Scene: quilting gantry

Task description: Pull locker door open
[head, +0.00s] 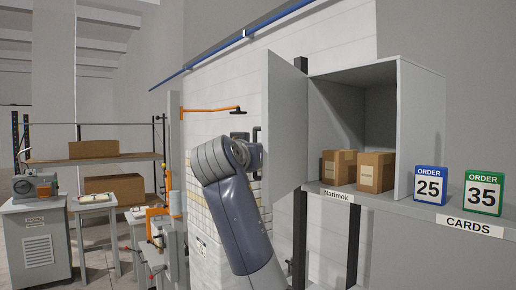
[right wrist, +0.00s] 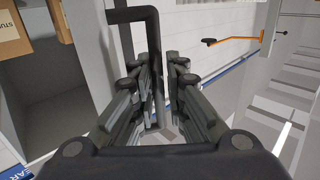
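The grey locker (head: 420,110) stands on a shelf, its front open. Its door (head: 285,125) is swung out at the left side, standing well away from the opening. My right gripper (head: 256,148) is at the outer face of the door, by its dark handle. In the right wrist view the black bar handle (right wrist: 155,40) runs between the fingers of my right gripper (right wrist: 160,75), which are close together around it. Finger contact is partly hidden. My left gripper is not in view.
Cardboard boxes (head: 375,172) sit inside the locker. An orange bracket arm (head: 210,109) is left of the door. A workbench (head: 125,158) stands farther left.

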